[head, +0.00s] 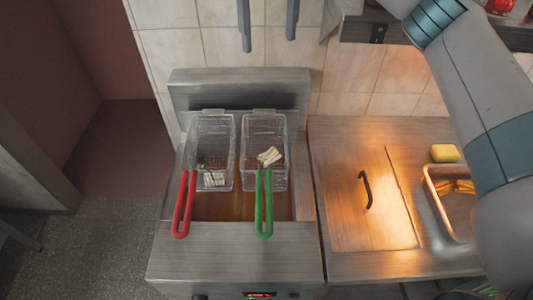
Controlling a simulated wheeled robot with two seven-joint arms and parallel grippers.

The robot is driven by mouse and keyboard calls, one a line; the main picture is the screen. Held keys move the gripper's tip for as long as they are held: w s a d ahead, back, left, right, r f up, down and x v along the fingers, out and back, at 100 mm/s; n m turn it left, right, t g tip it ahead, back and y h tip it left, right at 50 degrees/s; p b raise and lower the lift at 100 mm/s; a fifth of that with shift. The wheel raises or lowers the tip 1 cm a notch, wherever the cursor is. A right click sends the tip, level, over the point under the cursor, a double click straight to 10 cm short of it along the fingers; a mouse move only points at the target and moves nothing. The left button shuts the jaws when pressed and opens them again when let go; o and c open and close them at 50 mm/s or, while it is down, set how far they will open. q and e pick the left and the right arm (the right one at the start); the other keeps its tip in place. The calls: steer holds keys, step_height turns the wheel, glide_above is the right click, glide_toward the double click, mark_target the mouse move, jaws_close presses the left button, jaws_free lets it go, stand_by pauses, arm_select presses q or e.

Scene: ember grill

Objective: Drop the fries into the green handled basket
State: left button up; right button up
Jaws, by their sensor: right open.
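The green handled basket (281,181) is a wire basket on the right side of the fryer, with its green handle (264,205) toward the front. Pale fries (270,156) lie in a loose heap inside it. A second basket with a red handle (183,205) is to its left, with a few whitish pieces (214,180) at its front end. My right gripper (268,45) shows as two dark, widely parted fingers at the top edge, open and empty, apart from the baskets. My left gripper is out of view.
The steel fryer (230,245) holds brown oil. To its right is a lit steel counter (340,210) with a dark-handled lid (375,225), a yellow block (445,153) and a tray (437,205) of golden fries, partly hidden by my right arm. A shelf (360,27) is above.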

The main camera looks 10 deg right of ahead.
steer(key=shift+r, duration=0.85)
steer(key=shift+s+f, duration=0.1)
steer(key=shift+s, duration=0.05)
stand_by(0.3)
